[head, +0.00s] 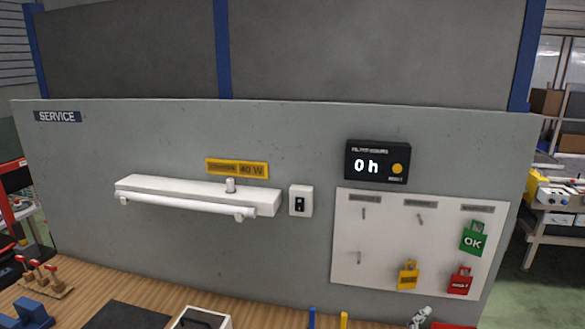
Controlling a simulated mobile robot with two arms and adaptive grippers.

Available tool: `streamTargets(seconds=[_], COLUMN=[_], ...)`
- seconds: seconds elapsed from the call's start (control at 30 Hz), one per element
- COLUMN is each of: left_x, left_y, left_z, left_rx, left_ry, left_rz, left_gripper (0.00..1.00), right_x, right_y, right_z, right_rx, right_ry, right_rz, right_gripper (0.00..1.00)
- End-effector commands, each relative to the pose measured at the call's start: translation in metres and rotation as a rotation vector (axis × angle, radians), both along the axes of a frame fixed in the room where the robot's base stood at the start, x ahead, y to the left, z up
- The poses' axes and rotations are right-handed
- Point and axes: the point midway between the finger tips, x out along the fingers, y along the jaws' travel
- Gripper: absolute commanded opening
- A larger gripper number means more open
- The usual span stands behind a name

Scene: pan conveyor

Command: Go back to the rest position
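Neither of my grippers shows in the head view, and no arm is visible. The view faces a grey service panel (110,150) standing behind a wooden workbench (75,295). A white lamp fixture with a tube (185,205) is mounted on the panel, with a yellow 40 W label (237,168) above it. A switch (300,201) sits to its right. A black counter (377,162) reads 0 h.
A white board (375,270) carries a green OK tag (473,239), a yellow tag (408,276) and a red tag (460,280). Along the bench's front lie a dark mat (127,316), a white box (203,319) and a blue holder (33,313). Floor shows at right.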

Motion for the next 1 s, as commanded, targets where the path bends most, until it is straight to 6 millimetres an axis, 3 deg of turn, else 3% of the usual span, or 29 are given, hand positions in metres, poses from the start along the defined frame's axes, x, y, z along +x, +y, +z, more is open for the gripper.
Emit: streamTargets(seconds=[0.27, 0.53, 0.7, 1.0], left_x=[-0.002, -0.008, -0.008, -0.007], left_y=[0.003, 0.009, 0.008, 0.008], left_z=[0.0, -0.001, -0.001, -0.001], left_rx=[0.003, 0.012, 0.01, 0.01], left_ry=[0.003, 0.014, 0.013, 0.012], left_rz=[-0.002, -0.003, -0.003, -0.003], left_gripper=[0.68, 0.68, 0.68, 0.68], right_x=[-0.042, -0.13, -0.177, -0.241], right_y=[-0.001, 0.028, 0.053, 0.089], right_z=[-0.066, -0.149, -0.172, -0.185], right_rx=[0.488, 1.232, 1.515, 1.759], right_ry=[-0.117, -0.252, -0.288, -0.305], right_rz=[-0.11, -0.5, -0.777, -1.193], right_gripper=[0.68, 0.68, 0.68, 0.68])
